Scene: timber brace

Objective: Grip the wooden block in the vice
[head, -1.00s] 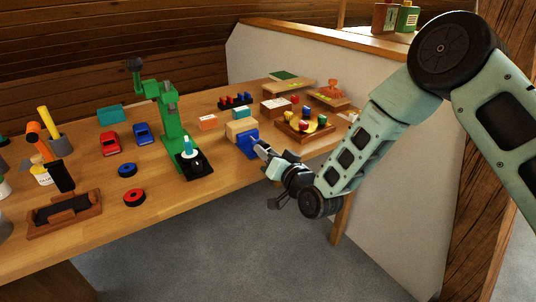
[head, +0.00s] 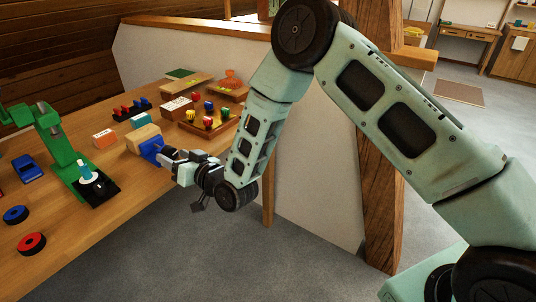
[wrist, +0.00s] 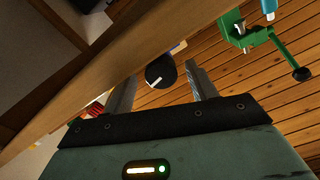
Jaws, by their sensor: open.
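The blue vice (head: 152,149) stands at the front edge of the workbench. The tan wooden block (head: 140,135) sits at the vice, on its far left side; I cannot tell whether the jaws touch it. My gripper (head: 170,156) is just to the right of the vice, at the bench edge, pointing towards it. In the wrist view my gripper (wrist: 161,88) has its two fingers apart. A dark round piece (wrist: 160,70) with a pale bar shows between and beyond the fingers, seemingly the vice's screw end. The block is mostly hidden there.
A green drill-press-like stand (head: 62,150) is left of the vice. An orange box (head: 104,138) and a tray of coloured pegs (head: 207,125) are close by. The bench edge (wrist: 90,75) runs beside my fingers. Open floor lies in front.

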